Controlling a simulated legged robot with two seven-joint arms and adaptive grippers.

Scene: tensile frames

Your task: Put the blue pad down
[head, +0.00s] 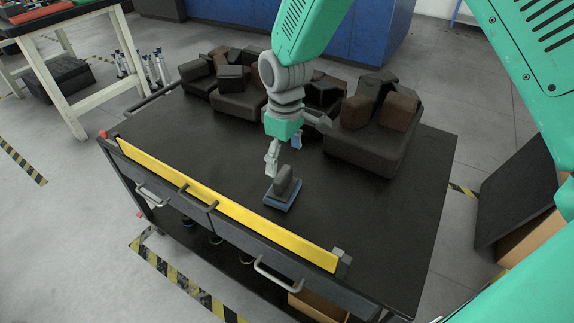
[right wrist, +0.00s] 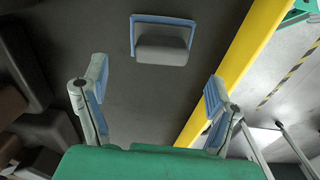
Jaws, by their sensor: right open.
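The blue pad (head: 279,203) lies on the dark cart top (head: 215,165), with a dark grey block-like grip standing on it. In the right wrist view the pad (right wrist: 165,19) shows as a blue edge behind the grey grip (right wrist: 161,48), beyond my fingertips. My right gripper (head: 284,156) is open just above and behind the pad, its fingers apart. In the right wrist view the right gripper (right wrist: 158,95) has nothing between its blue-lined fingers. The pad appears to rest flat, apart from the fingers. My left gripper is not in view.
Dark and brown padded blocks (head: 240,103) are heaped along the back of the cart, with another heap (head: 370,145) at the right. A yellow strip (head: 220,208) edges the front. The cart top left and right of the pad is clear.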

